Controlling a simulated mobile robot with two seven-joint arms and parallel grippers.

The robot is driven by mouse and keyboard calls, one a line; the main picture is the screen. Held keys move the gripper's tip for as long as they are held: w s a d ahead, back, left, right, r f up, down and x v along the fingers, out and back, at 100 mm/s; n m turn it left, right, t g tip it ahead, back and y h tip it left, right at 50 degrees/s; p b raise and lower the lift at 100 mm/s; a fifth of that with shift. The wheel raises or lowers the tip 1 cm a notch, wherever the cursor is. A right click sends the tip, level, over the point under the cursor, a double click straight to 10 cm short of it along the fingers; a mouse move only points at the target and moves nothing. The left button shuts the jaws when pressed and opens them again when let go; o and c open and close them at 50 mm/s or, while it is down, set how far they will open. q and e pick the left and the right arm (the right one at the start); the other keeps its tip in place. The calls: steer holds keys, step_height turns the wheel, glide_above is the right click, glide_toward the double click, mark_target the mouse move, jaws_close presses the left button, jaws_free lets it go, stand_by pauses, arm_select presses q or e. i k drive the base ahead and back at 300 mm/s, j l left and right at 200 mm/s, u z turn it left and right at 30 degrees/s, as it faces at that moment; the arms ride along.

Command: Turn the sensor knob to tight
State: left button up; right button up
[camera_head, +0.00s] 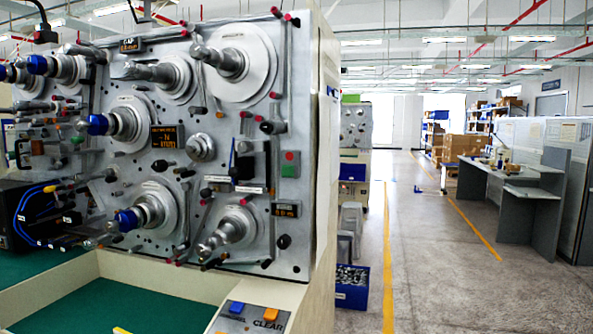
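The winding machine's grey panel (110,190) fills the left half of the head view. It carries several metal spindles and discs. A round silver dial (201,147) sits near the panel's middle, right of a small display with orange characters (168,137). A small black knob (284,241) is at the lower right, under another small display (285,210). A second black knob (267,127) is higher up. No readable label marks any of these as the sensor knob, and no tight mark is legible. Neither of my grippers is in view.
A green work surface (150,305) lies below the panel, with blue and orange buttons (271,314) at its front right, the orange one by the word CLEAR. An open grey aisle (430,260) runs to the right. A blue bin (352,288) stands beside the machine; grey desks (525,205) stand far right.

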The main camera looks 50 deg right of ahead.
mark_target(246, 146)
steer(key=z, duration=1.35)
